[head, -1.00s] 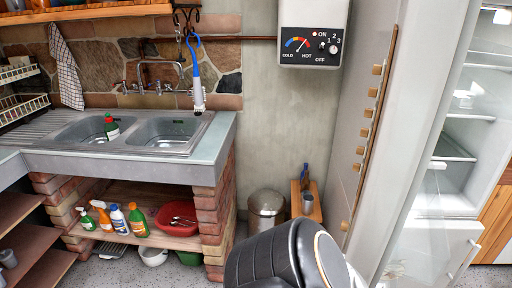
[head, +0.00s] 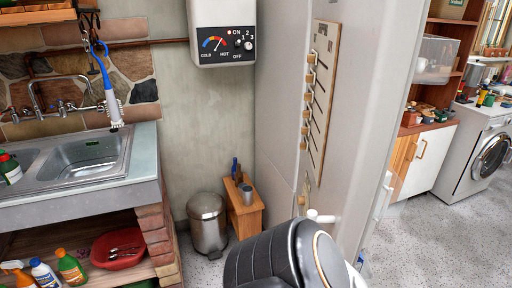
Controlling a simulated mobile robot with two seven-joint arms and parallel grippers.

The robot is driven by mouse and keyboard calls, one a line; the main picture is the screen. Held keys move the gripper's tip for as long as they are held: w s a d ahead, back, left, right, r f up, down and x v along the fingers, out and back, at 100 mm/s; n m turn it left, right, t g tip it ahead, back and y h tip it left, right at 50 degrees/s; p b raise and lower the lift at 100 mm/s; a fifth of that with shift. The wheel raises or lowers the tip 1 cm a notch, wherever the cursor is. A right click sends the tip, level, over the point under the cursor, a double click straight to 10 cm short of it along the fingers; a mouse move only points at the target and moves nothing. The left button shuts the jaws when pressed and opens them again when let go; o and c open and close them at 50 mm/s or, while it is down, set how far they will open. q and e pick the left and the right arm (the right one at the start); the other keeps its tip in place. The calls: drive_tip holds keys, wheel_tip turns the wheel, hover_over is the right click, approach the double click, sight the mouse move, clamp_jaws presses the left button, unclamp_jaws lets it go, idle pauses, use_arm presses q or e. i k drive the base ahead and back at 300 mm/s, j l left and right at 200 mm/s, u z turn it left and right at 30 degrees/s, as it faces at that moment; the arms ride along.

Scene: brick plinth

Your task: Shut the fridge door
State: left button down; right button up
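The tall white fridge (head: 282,120) stands right of centre in the head view, with its side facing me and a wooden hook rack (head: 319,100) on that side. The white fridge door (head: 376,110) appears as a narrow upright strip at the right edge of the fridge, seen almost edge-on. A pale handle (head: 385,192) sticks out low on it. No interior or shelves show; I cannot tell whether the door is fully against the body. A black rounded link of my arm covers the fridge's lower part. Neither gripper can be made out.
A sink counter (head: 140,160) on bricks stands at left. A washing machine (head: 470,160) and a cabinet (head: 425,155) stand at right. Speckled floor (head: 430,240) there is clear.

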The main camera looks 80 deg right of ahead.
sight(368, 50)
drive_tip(key=z, duration=1.5)
